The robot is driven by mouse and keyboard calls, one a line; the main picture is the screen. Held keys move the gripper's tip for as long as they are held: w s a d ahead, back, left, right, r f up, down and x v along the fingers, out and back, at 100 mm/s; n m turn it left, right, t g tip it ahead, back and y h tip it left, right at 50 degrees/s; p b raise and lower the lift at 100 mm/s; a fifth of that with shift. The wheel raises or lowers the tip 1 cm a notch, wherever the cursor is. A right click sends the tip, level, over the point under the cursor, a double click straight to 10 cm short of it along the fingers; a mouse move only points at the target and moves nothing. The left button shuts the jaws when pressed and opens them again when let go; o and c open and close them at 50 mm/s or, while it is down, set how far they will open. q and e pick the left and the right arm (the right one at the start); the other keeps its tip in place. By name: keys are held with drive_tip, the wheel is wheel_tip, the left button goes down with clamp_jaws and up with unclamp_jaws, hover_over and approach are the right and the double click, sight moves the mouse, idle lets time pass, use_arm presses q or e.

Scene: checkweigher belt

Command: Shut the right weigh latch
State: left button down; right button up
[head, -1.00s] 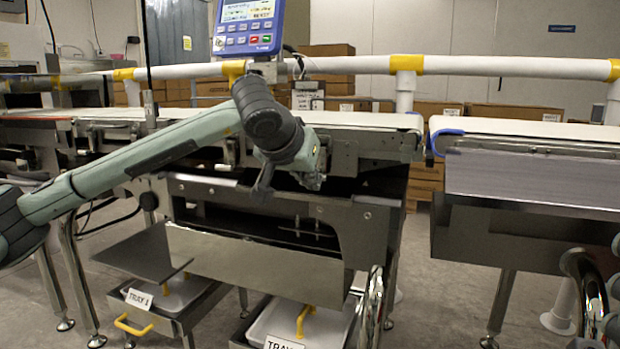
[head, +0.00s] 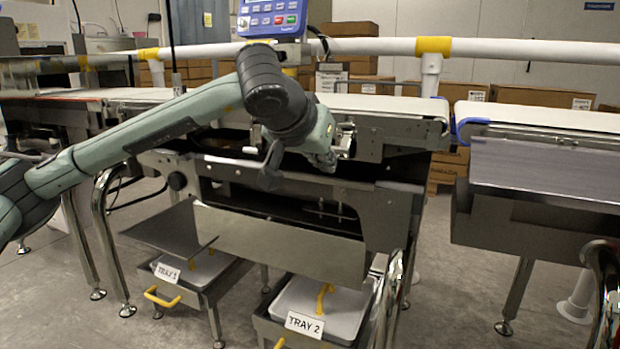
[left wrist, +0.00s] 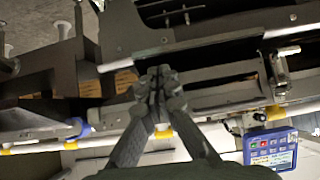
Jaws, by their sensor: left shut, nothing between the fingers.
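My left gripper (head: 268,180) points down in front of the weigh section, under my bent wrist, near the upper edge of the steel front panel (head: 290,240). In the left wrist view its dark fingers (left wrist: 158,82) are together with nothing between them, and the scene there is upside down. A small bright metal fitting (head: 346,140) shows just right of my wrist under the belt; I cannot tell whether it is the right weigh latch. My wrist hides part of the area under the belt. My right gripper is not in view.
The blue display (head: 275,15) stands above my arm; it also shows in the left wrist view (left wrist: 270,150). The belt (head: 385,104) runs above the frame. Trays marked TRAY 1 (head: 205,268) and TRAY 2 (head: 340,308) sit below. A gap separates the right conveyor (head: 540,165).

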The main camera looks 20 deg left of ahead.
use_arm(q)
drive_tip(key=s+f, duration=0.2)
drive_tip(key=s, duration=0.3)
drive_tip(key=shift+s+f, duration=0.3)
drive_tip(key=shift+s, duration=0.1)
drive_tip(key=shift+a, duration=0.1)
